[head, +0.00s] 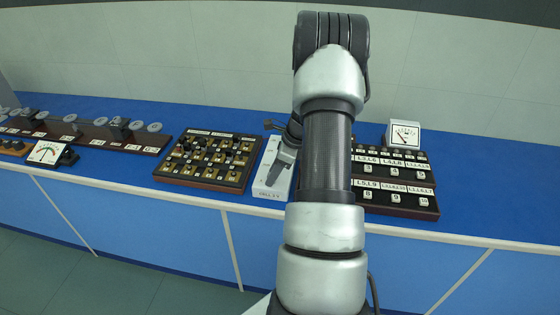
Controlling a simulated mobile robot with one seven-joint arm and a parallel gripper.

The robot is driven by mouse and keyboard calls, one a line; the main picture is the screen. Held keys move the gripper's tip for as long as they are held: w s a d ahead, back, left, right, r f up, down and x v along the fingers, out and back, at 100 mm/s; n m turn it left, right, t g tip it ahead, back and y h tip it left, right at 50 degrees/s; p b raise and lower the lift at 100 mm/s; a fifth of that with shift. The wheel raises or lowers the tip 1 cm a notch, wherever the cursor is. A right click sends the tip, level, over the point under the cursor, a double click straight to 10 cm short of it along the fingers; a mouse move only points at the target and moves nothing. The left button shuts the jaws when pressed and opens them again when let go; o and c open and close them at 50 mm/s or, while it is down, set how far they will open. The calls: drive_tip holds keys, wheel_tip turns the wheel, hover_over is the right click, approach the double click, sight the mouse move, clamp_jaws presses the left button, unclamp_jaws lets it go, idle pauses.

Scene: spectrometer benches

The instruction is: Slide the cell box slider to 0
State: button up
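A narrow white box (267,189) stands on the blue bench left of my arm, with small dark lettering on its front end. It may be the cell box, but the lettering is too small to read surely. My gripper (277,174) is over this box, seen small and partly behind my arm. Its grey end points down toward the front part of the box top. I cannot tell whether it touches the box or whether its fingers are open. The slider and its scale cannot be made out; my gripper and arm cover much of the box.
Left of the box lies a board with brass blocks and dark knobs (208,158). Behind my arm, to the right, are dark labelled panels (395,183) and a white dial meter (403,134). Another meter (47,152) and long boards (88,131) lie far left. The bench's right end is clear.

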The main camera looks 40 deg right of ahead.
drive_tip(key=v, duration=1.7)
drive_tip(key=shift+a, duration=0.1)
